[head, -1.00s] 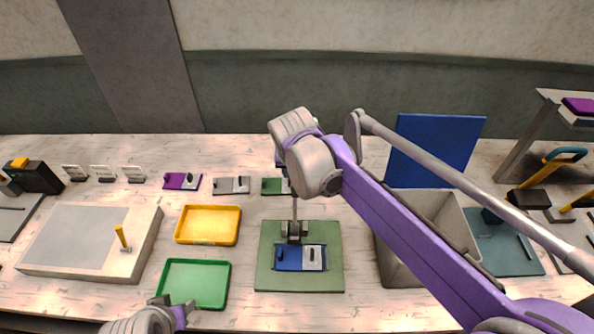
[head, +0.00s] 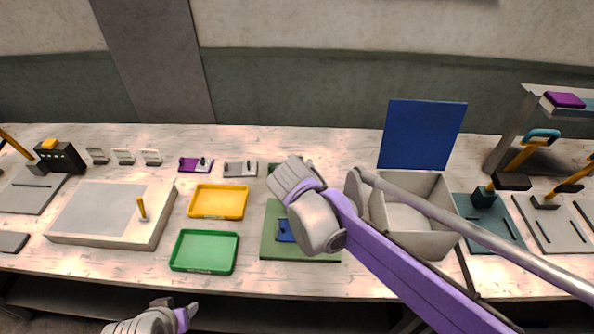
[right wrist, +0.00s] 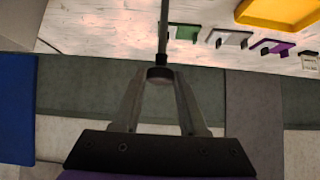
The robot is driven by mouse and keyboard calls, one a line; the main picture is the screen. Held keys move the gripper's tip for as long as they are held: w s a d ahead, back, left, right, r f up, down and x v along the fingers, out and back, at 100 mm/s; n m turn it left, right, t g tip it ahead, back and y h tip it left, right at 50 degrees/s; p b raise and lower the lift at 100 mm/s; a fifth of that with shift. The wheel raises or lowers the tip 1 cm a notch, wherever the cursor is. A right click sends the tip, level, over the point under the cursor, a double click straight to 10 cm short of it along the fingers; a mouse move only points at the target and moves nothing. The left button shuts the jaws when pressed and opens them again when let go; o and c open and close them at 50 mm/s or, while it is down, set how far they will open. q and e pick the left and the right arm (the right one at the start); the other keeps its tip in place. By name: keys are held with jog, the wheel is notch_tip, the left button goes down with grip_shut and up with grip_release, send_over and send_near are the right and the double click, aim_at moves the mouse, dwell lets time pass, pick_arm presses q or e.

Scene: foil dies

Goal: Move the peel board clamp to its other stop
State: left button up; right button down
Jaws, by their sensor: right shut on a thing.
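I cannot tell for sure which board is the peel board. A pale raised board (head: 98,212) with an upright yellow peg (head: 142,208) lies at left. A teal slotted board (head: 500,233) and a pale slotted board (head: 536,228) at right carry blocks with yellow handles. My right gripper (right wrist: 160,75) is shut on the end of a thin dark rod (right wrist: 163,35), which runs out of the top of the right wrist view. Its far end is out of view there. My own arm hides this gripper in the head view. My left gripper (head: 176,307) is open and empty at the front edge.
A green mat (head: 270,245) with a blue piece (head: 285,231) lies partly behind my right arm. A yellow tray (head: 218,215), a green tray (head: 203,269) and a grey bin (head: 440,245) stand nearby. A blue panel (head: 422,135) stands behind the bin.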

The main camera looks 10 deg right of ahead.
jog(key=shift+s+f, duration=0.25)
jog(key=shift+f, duration=0.05)
jog(key=c, duration=0.8)
grip_release()
jog(key=o, duration=0.3)
jog(key=shift+a+r, duration=0.1)
jog(key=shift+o, duration=0.2)
jog(key=shift+r, duration=0.1)
jog(key=v, duration=1)
jog(key=shift+s+r+p, duration=0.2)
jog(key=shift+s+p, duration=0.1)
